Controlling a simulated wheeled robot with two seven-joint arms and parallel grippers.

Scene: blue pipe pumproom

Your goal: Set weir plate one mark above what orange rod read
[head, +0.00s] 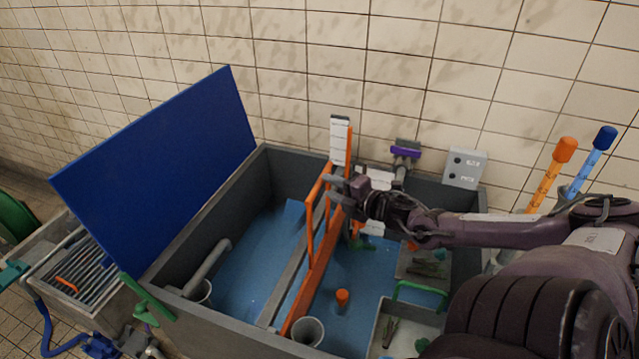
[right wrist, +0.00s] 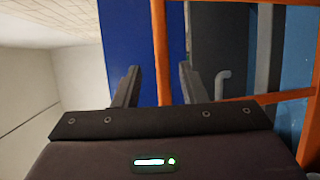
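The orange weir plate (head: 309,282) stands across the grey tank, with an upright orange frame (head: 311,213) on top. A white marked scale (head: 340,141) stands behind it at the back wall; its marks are too small to read. My right gripper (head: 335,190) is beside the top of the frame. In the right wrist view its fingers (right wrist: 160,85) are apart, with an orange bar (right wrist: 160,45) showing in the gap; I cannot tell whether it touches. The orange rod (head: 548,182) stands upright at the right; its reading is not legible. My left gripper is not in view.
A blue rod (head: 587,165) stands beside the orange rod. A large blue panel (head: 165,165) leans up at the tank's left side. Blue water (head: 250,262) fills the tank floor. An orange-topped peg (head: 342,297) and a grey cup (head: 308,331) stand near the weir.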

